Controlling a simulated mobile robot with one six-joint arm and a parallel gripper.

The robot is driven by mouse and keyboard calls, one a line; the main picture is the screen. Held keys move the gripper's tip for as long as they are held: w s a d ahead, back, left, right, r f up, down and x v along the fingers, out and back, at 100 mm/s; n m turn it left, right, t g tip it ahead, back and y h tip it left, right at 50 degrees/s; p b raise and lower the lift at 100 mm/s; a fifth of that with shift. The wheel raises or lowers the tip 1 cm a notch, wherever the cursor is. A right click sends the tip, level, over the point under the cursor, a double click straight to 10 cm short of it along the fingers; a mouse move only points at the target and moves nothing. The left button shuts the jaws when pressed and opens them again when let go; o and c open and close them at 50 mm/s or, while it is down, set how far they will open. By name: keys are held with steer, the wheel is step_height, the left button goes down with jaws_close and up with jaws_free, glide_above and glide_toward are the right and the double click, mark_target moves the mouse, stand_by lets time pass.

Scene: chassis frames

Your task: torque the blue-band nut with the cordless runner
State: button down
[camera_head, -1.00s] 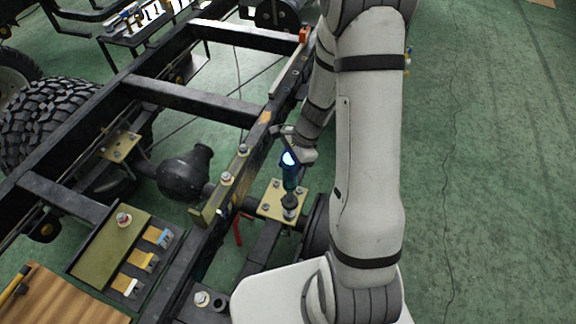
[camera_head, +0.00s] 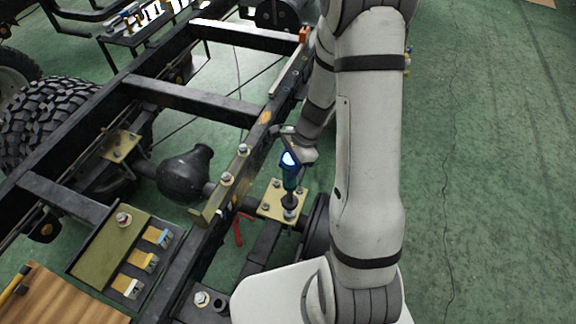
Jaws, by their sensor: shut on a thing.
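My gripper (camera_head: 290,148) is shut on the cordless runner (camera_head: 290,174), a dark teal and blue tool with a bright, lit patch near its top. The runner points down, nearly upright, over the yellow-olive plate (camera_head: 272,204) on the axle. Its dark socket end is at the plate's lower right nut (camera_head: 290,214), whose pale lower part shows just below it. I cannot tell whether socket and nut touch. Other nuts stand at the plate's other corners. No blue band can be made out on the nut under the runner. My forearm hides part of the gripper.
The black chassis rail (camera_head: 215,205) runs diagonally left of the runner. A tray (camera_head: 75,268) with several yellow, blue and white pieces lies at lower left, beside a wooden board (camera_head: 70,303). A tyre (camera_head: 45,118) stands at left. The green floor at right is clear.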

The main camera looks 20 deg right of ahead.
mark_target(289, 158)
stand_by(0.6)
steer(key=shift+r+p, duration=1.2)
steer(key=shift+r, duration=0.3)
step_height(289, 158, up, 5)
steer(key=p, duration=0.4)
